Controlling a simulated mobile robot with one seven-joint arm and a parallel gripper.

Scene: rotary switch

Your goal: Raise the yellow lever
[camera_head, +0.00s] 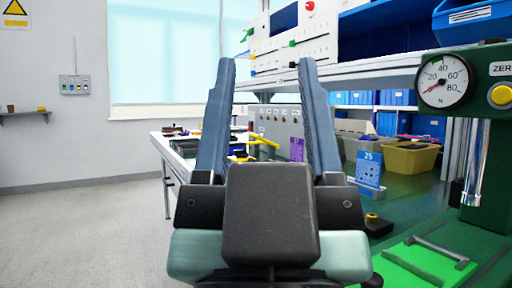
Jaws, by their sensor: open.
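My gripper (266,64) is open and empty, with its two long blue-grey fingers pointing up and away, well apart. Between and beyond the fingertips is a white panel (275,58) with slots and small coloured levers. I can make out a green lever (246,35) at its left, a red knob (309,6) at the top and another green lever (292,43) lower down. A tiny yellowish spot sits low at the panel's left edge, too small to identify surely as the yellow lever. The right finger hides part of the panel.
A grey box with knobs (280,122) stands on the bench behind the fingers. At right are a green press with a gauge (443,82) and yellow button (501,95), a yellow bin (410,158), and blue bins (472,22) above. The floor at left (80,235) is clear.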

